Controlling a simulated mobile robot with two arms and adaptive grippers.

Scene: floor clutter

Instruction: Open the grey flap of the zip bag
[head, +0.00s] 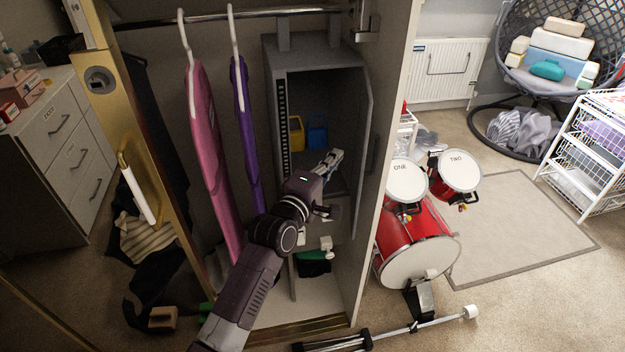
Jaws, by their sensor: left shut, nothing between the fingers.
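The grey zip bag (312,55) hangs by two straps from the rail inside the wardrobe. A dark zip runs down its left front edge. Its front is open, and a yellow thing (296,133) and a blue thing (317,135) show inside. The grey flap (366,125) stands swung out at the right side of the opening, seen nearly edge-on. My left gripper (331,160) is shut and empty, in front of the lower part of the opening, left of the flap. My arm hides part of the bag's lower front. My right gripper is out of view.
Pink (207,140) and purple (243,120) hanging garments are left of the bag. The wardrobe door (140,170) stands open at left. A red drum set (415,240) is close outside the right wardrobe panel (385,150). A metal bar (410,328) lies low in front.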

